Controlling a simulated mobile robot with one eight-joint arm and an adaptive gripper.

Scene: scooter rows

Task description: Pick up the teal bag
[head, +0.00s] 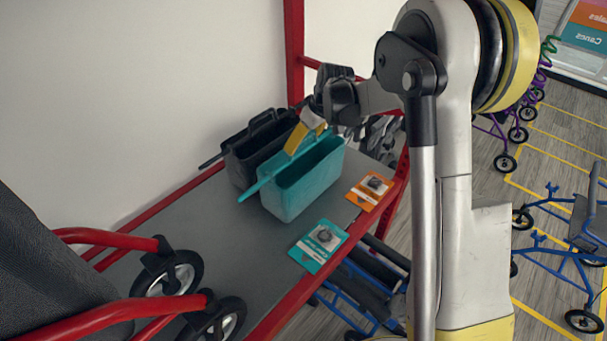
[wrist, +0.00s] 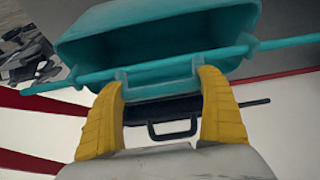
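The teal bag (head: 301,178) stands open-topped on the grey shelf, with a thin bar along its far rim. In the wrist view the teal bag (wrist: 160,38) fills the upper part, and its small handle lies between my fingertips. My gripper (head: 300,140) is at the bag's far rim. In the wrist view my gripper's yellow fingers (wrist: 163,82) are spread apart, one on each side of the handle. I cannot tell whether either finger touches it.
A black bag (head: 250,150) stands close behind the teal one. A teal card (head: 319,246) and an orange card (head: 370,191) lie on the grey shelf (head: 230,235), which has red rails. Wheels and red tubes (head: 110,240) occupy the near left. A white wall is behind.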

